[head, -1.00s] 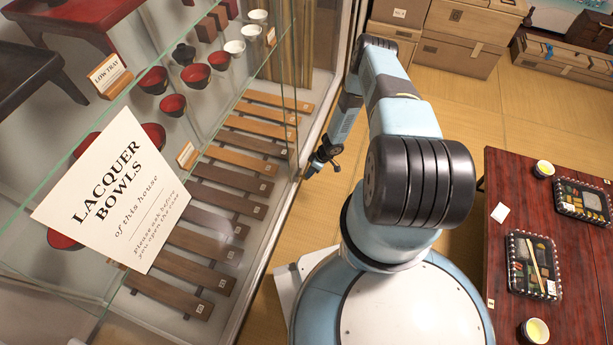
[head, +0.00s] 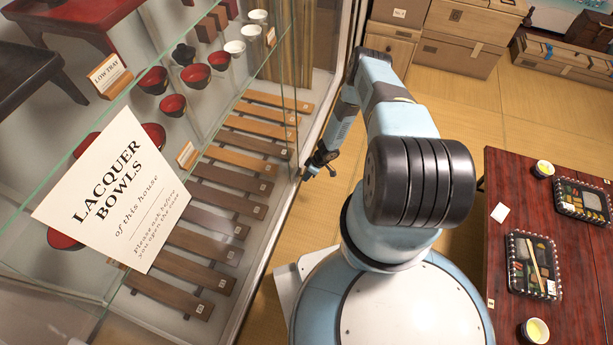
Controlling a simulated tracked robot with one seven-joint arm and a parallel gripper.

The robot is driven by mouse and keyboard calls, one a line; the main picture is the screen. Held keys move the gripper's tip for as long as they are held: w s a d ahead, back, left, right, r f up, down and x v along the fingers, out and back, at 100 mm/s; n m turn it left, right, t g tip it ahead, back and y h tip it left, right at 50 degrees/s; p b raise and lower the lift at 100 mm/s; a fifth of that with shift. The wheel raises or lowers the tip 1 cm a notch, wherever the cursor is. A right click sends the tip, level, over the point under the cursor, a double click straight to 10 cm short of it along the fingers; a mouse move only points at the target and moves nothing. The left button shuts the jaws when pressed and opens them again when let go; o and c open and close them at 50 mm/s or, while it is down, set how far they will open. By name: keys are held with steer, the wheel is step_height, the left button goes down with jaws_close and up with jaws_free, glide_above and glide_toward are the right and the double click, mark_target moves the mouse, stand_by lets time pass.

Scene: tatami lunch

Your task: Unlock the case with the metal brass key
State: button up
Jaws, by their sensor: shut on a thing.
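The glass display case (head: 255,275) fills the left side, with bowls, trays and wooden slats behind its panes. My gripper (head: 308,176) is small in the picture, at the case's right-hand frame, pointing down and left toward it. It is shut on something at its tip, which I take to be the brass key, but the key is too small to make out. The lock is not discernible. I cannot tell whether the gripper's tip touches the case or stands just off it.
A dark red table (head: 540,220) with bento trays (head: 533,262) and cups of tea stands at the right. Cardboard boxes (head: 458,55) are stacked at the back. A white sign (head: 110,190) is on the case glass. Tatami floor (head: 470,115) lies open between table and boxes.

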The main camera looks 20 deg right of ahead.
steer(key=shift+d, duration=0.1)
jaws_close()
steer(key=shift+s+a+f+t, duration=0.2)
steer(key=shift+s+f+t, duration=0.1)
steer(key=shift+s+f, duration=0.15)
steer(key=shift+s+a+r+n+t+h, duration=0.15)
steer(key=shift+a+r+n+t+h, duration=0.2)
steer(key=shift+h, duration=0.35)
steer(key=shift+w+r+t, duration=0.15)
steer(key=shift+w+t, duration=0.2)
steer(key=shift+t, duration=0.1)
steer(key=o, duration=0.6)
jaws_free()
steer(key=shift+d, duration=0.25)
steer(key=shift+c, duration=0.2)
steer(key=shift+d+r, duration=0.1)
